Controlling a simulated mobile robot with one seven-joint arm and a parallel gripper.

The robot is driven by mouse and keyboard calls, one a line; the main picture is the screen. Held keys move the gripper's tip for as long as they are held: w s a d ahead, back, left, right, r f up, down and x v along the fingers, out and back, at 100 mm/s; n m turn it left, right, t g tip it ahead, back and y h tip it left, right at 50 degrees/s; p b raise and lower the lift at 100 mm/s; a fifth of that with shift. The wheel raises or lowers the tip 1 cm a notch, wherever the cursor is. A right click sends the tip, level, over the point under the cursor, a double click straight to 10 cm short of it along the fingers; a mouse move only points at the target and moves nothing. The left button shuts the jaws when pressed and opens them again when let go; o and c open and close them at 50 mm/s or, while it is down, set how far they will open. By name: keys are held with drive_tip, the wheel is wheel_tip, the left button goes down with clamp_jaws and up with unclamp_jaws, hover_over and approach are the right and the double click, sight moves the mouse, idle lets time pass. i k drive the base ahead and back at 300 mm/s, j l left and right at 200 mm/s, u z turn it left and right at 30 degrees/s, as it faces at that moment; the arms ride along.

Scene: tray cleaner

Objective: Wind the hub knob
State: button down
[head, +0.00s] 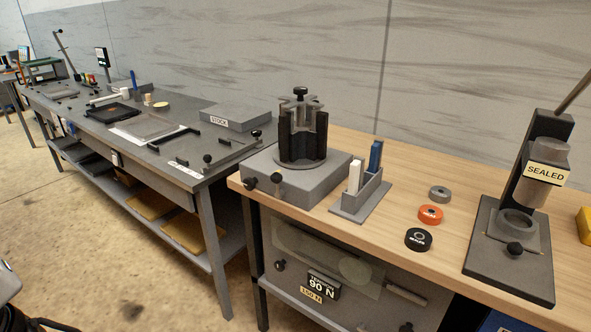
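On the wooden bench stands a grey box-shaped base (300,187) with a dark, slotted upright hub (303,136) on a round plate. A small black knob (300,92) sits on top of the hub, above a grey star-shaped piece (301,104). Two more black knobs stick out of the front of the base, a left one (250,183) and a right one (276,179). I cannot tell from the picture which knob is the hub knob.
Right of the base are a grey holder (361,198) with a white and a blue block, then grey (439,194), orange (430,214) and black (418,239) rings. A press labelled SEALED (510,255) stands further right. A cluttered grey table (165,150) is at left.

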sight(249, 183)
drive_tip(key=i+j+u, duration=0.2)
drive_tip(key=u, duration=0.15)
drive_tip(key=i+j+u, duration=0.1)
drive_tip(key=i+u, duration=0.25)
drive_tip(key=i+j+u, duration=0.1)
drive_tip(key=i+u, duration=0.25)
drive_tip(key=k, duration=0.1)
